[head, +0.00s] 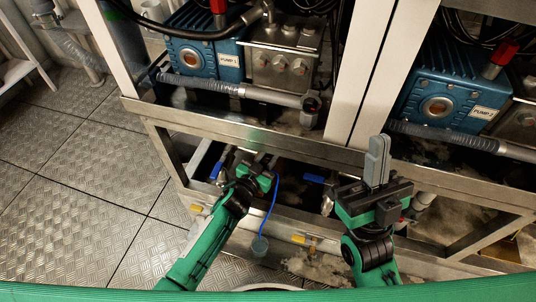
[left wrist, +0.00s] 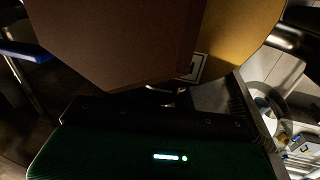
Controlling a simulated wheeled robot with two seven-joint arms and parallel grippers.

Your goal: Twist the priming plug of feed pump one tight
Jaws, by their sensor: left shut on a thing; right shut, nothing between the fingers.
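In the head view my left gripper (head: 259,164) is under the lower rail of the frame below pump one, among the valves and pipes there. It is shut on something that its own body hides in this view. In the left wrist view a large faceted brown and gold piece (left wrist: 130,40), seemingly hexagonal, fills the top close to the gripper body. It looks like the priming plug, but its seat is not clear. My right gripper (head: 379,145) is shut and empty, its grey fingers pointing up in front of the frame.
Blue pump one (head: 205,58) sits on the upper shelf, with pump two (head: 445,100) to the right. A steel rail (head: 235,129) crosses above my left gripper. Blue valve levers (head: 314,179) and a blue hose (head: 270,208) are nearby. The plated floor (head: 75,190) at left is clear.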

